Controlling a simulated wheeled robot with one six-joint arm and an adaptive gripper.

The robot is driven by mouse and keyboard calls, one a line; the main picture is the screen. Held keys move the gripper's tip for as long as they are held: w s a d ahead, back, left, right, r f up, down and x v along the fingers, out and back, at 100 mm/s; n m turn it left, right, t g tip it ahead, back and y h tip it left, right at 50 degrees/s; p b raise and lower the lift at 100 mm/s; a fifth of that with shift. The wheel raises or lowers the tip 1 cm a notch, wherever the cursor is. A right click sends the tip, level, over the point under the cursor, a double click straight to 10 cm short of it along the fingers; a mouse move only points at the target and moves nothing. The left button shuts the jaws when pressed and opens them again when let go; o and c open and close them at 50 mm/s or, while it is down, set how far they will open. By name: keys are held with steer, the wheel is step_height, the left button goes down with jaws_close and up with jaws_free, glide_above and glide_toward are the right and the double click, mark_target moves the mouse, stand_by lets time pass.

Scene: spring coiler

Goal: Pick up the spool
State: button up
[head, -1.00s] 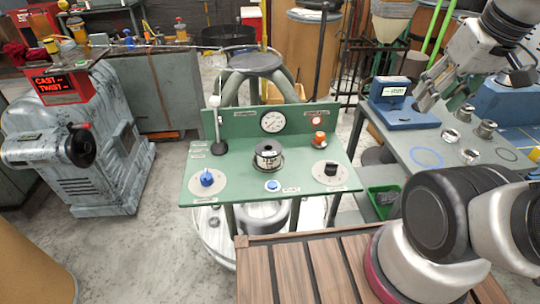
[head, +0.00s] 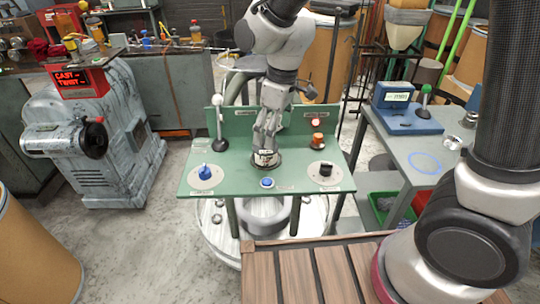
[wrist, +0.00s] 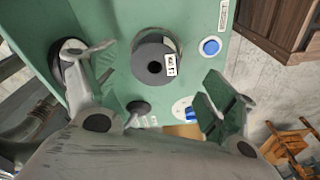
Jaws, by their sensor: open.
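The spool (wrist: 149,66) is dark grey with a center hole and a white label, and it sits on the green control table (head: 225,183). In the head view the spool (head: 265,158) is mostly covered by my gripper, with its labelled side showing. My gripper (head: 264,140) points down over the spool. In the wrist view my gripper (wrist: 165,95) has its two fingers spread wide, one on each side of the spool and apart from it.
A blue knob (head: 205,172), a blue button (head: 267,182), a black knob (head: 326,169) and an orange button (head: 317,139) surround the spool. A black lever with a white ball (head: 219,125) stands at the left. A grey bench (head: 395,150) is at the right.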

mark_target(266, 150)
steer(key=shift+a+n, duration=0.15)
steer(key=shift+n, duration=0.15)
steer(key=f, duration=0.2)
steer(key=a+f, duration=0.1)
steer(key=f, duration=0.2)
steer(key=w+f, duration=0.1)
steer(key=f, duration=0.1)
steer(key=shift+w+a+f, duration=0.1)
steer(key=shift+a+f, duration=0.1)
steer(key=shift+f, duration=0.05)
steer(key=c, duration=1.1)
